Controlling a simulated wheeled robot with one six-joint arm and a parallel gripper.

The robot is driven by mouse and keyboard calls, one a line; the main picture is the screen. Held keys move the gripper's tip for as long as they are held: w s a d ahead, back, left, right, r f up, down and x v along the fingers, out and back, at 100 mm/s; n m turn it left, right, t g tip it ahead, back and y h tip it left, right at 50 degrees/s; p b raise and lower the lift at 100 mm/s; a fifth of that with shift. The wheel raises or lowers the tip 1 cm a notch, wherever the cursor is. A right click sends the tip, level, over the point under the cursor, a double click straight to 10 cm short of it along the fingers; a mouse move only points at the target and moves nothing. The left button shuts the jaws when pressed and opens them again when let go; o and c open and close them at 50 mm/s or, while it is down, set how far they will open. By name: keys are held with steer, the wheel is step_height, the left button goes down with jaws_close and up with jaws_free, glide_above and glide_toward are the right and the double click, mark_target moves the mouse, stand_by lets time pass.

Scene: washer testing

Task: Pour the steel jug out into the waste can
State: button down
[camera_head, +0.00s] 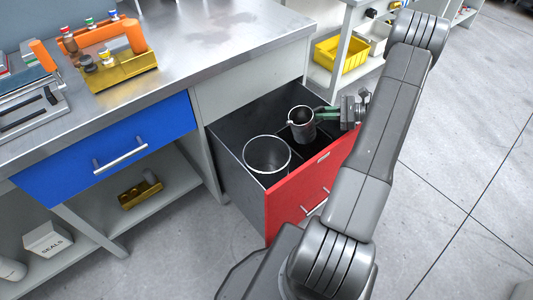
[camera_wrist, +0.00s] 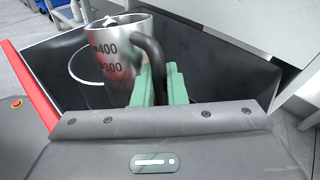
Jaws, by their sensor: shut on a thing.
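The steel jug (camera_head: 302,125) is upright above the open red-fronted drawer in the head view. My gripper (camera_head: 324,113) is shut on its dark handle from the right. In the wrist view the jug (camera_wrist: 118,62) shows printed marks such as 400 and 300, and the green fingers of my gripper (camera_wrist: 158,86) close on its handle. The waste can (camera_head: 267,156) is a round, pale-rimmed bin standing in the drawer, left of and nearer than the jug. In the wrist view the can (camera_wrist: 77,74) is partly hidden behind the jug. The jug's contents cannot be seen.
The drawer's red front (camera_head: 300,198) and dark side walls surround the can. A steel bench (camera_head: 190,70) with a yellow tray (camera_head: 122,73) of orange-capped items stands to the left. A shelf with a yellow bin (camera_head: 341,54) is behind. The floor at right is clear.

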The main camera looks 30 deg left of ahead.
mark_target(312, 113)
steer(key=shift+s+a+f+n+t+h+b, duration=0.25)
steer(key=shift+s+a+f+t+h, duration=0.1)
steer(key=shift+s+h, duration=0.1)
steer(key=shift+s+a+f+n+t+h+b, duration=0.1)
steer(key=shift+s+a+f+n+t+h, duration=0.2)
steer(key=shift+s+h, duration=0.15)
steer(key=shift+s+a+r+n+t+h+p, duration=0.25)
steer(key=shift+s+a+r+h+p, duration=0.15)
steer(key=shift+r, duration=0.25)
steer(key=shift+s+a+r+n+t+h+p, duration=0.1)
steer(key=shift+s+a+r+t+h+p, duration=0.15)
steer(key=shift+s+r, duration=0.3)
steer(key=shift+a, duration=0.1)
steer(key=shift+s+a+r+n+t+h, duration=0.15)
steer(key=shift+s+a+n+t+h, duration=0.2)
steer(key=shift+s+t+h, duration=0.25)
steer(key=shift+s+a+r+n+t+h, duration=0.15)
steer(key=shift+s+a+n+t+h, duration=0.15)
steer(key=shift+s+t+h, duration=0.2)
steer(key=shift+s+a+t+h, duration=0.2)
steer(key=shift+a+t+h, duration=0.15)
steer(key=shift+h, duration=0.1)
steer(key=shift+s+a+r+n+t+h+p, duration=0.3)
steer(key=shift+s+r+n, duration=0.1)
steer(key=shift+r, duration=0.15)
steer(key=shift+s+a+r+t, duration=0.1)
steer(key=shift+s+r+t, duration=0.1)
steer(key=shift+r+t, duration=0.1)
